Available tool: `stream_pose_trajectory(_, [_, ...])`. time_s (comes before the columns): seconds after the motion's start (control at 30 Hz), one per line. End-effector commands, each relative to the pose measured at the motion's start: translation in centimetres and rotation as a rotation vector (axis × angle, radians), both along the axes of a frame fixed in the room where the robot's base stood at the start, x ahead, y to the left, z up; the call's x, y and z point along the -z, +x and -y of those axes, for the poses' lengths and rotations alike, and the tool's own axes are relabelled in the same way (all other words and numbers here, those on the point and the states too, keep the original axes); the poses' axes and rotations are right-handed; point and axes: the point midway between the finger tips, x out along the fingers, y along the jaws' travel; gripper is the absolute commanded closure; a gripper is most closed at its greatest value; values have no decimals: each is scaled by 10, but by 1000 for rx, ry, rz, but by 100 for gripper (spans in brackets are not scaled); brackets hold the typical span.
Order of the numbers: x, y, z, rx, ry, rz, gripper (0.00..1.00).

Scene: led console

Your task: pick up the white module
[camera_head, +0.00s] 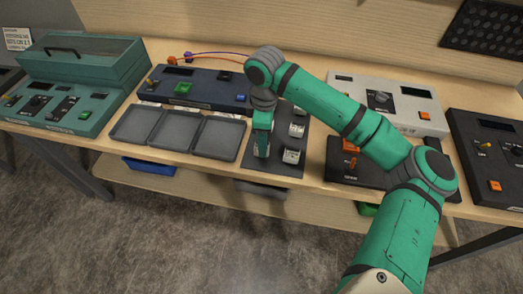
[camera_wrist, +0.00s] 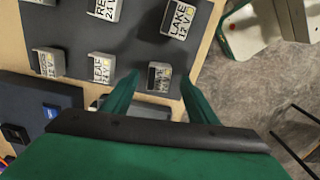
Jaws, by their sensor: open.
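Several small whitish modules with printed labels stand in rows on a dark grey board (camera_head: 274,168). In the wrist view one reads LAKE 12 V (camera_wrist: 180,18), another reads LEAF 24 V (camera_wrist: 103,68), and a shaded module (camera_wrist: 158,72) has a label that is hard to read. All look whitish, so I cannot tell which one the task means. My gripper (camera_wrist: 160,84) is open, pointing down, with its fingertips on either side of the shaded module in the picture; the height gap is unclear. In the head view my gripper (camera_head: 262,150) is over the board's left part and hides modules there.
Three grey trays (camera_head: 174,132) sit left of the board. A dark blue console (camera_head: 205,90) stands behind them and a green console (camera_head: 75,85) at far left. A white console (camera_head: 385,100) and dark panels (camera_head: 495,150) are to the right. The table's front edge is close.

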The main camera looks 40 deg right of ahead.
Motion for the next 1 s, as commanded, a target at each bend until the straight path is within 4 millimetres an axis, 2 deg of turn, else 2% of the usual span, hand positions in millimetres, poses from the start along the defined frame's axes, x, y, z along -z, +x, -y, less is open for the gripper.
stream_pose_trajectory(0.3, [41,6,-5,-8,0,-1,47])
stream_pose_trajectory(0.6, [47,6,-5,-8,0,0,47])
stream_pose_trajectory(0.63, [47,6,-5,-8,0,0,49])
stream_pose_trajectory(0.8, [46,6,-5,-7,1,-1,90])
stream_pose_trajectory(1.0, [46,6,-4,-6,0,0,92])
